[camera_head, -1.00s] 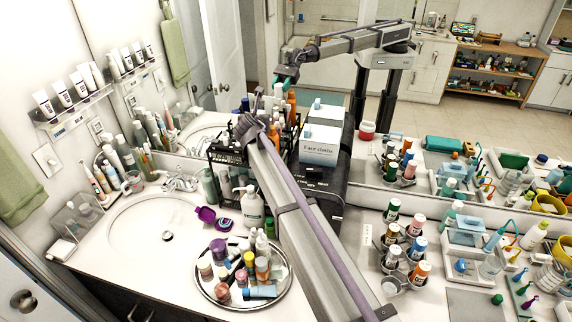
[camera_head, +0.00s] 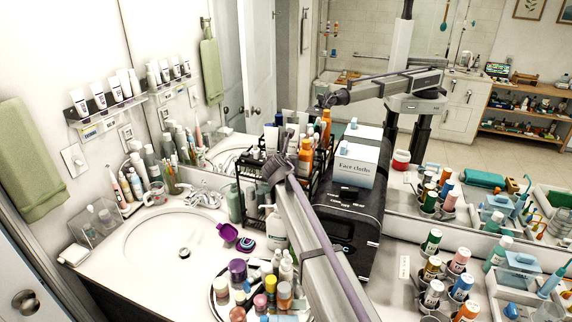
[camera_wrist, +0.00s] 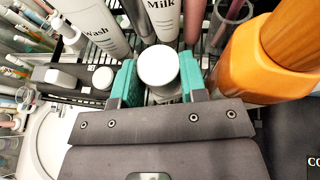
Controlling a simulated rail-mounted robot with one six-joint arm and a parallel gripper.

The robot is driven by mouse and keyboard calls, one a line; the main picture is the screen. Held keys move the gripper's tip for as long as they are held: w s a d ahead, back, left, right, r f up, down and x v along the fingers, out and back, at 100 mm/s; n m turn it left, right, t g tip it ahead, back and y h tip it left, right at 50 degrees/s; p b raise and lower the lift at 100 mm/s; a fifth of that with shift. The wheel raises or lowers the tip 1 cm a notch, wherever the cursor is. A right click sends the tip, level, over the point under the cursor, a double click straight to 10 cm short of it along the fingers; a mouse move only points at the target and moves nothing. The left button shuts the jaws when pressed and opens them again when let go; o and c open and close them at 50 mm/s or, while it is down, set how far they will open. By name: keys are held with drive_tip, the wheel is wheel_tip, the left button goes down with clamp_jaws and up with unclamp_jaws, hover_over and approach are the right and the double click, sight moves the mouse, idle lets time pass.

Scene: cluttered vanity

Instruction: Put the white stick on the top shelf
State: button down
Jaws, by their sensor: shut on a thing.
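My gripper (camera_wrist: 158,80) shows its two teal fingers in the wrist view, closed on either side of a white stick (camera_wrist: 158,64) with a round white top, seen from above. The stick is upright among the bottles at the black wire rack (camera_wrist: 75,58); its lower part is hidden, so I cannot tell whether it touches the rack. In the head view my arm reaches to the black rack (camera_head: 318,180), and its wrist hides the fingers and the stick. The rack has more than one level, with bottles on it.
A white "Milk" bottle (camera_wrist: 163,18), a "Wash" bottle (camera_wrist: 92,22) and a large orange bottle (camera_wrist: 255,60) crowd the gripper. A black box (camera_head: 350,215) with a face-cloths box (camera_head: 355,168) stands right of the rack. A wall shelf (camera_head: 105,112) holds white tubes.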

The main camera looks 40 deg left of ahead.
drive_tip(key=shift+f, duration=0.25)
drive_tip(key=c, duration=0.9)
unclamp_jaws()
drive_tip(key=shift+r, duration=0.1)
drive_tip(key=shift+c, duration=0.2)
